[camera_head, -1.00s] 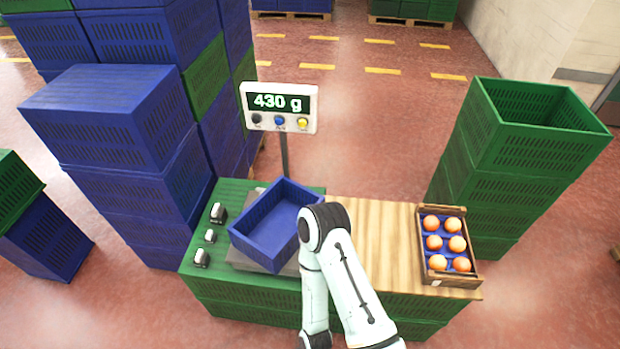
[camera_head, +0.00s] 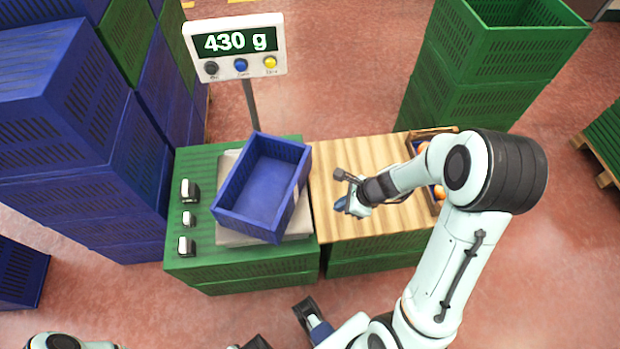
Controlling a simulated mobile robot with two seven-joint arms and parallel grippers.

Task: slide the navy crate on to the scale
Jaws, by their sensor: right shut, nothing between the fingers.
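The navy crate (camera_head: 262,185) is open-topped and empty. It sits turned at an angle over the scale's pale grey platform (camera_head: 234,238), whose edges show around its left, front and right. The scale's display (camera_head: 237,42) behind it reads 430 g. My right gripper (camera_head: 343,190) is shut and empty over the wooden board, to the right of the crate and apart from it. Dark and blue parts of my own body show at the bottom edge. I cannot tell the state of my left gripper there.
Stacked navy crates (camera_head: 60,120) rise at left, green crates (camera_head: 500,55) at back right.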

